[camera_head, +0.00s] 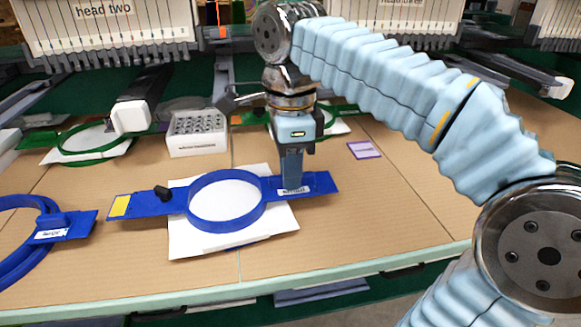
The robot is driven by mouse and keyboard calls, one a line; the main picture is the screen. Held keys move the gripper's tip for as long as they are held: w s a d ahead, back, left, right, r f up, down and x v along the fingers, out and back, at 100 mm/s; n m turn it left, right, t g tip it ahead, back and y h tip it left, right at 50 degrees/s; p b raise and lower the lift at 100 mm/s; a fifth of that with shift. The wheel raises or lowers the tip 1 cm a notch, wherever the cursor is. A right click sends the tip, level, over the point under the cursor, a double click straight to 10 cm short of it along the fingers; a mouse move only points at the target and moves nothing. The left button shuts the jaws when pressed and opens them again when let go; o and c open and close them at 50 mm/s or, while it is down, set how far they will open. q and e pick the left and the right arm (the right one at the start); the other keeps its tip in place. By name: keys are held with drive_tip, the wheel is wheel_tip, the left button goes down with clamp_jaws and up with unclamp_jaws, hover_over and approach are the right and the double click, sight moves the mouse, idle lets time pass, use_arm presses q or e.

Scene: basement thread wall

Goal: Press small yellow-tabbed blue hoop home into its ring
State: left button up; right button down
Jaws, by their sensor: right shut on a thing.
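The small blue hoop (226,229) lies on white sheets (281,224) on the table. It has a yellow tab (120,206) on its left arm and a label on its right arm. I cannot tell inner hoop from outer ring here, nor how deep one sits in the other. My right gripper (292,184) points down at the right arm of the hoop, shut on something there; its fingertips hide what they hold. My left gripper is not in view.
A larger blue hoop (65,226) lies at the left edge. A grey-white box with a studded top (198,134) stands behind the small hoop. Green hoops (80,158) lie further back. A purple-edged card (364,149) lies right. Machine heads overhang the back; front right table is clear.

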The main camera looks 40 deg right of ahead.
drive_tip(key=shift+f, duration=0.35)
idle(0.7)
idle(0.4)
drive_tip(key=c, duration=1.1)
unclamp_jaws()
drive_tip(key=shift+o, duration=0.2)
wheel_tip(320, 180, up, 6)
drive_tip(key=shift+r+p, duration=0.25)
drive_tip(key=shift+p, duration=0.5)
drive_tip(key=shift+r, duration=0.5)
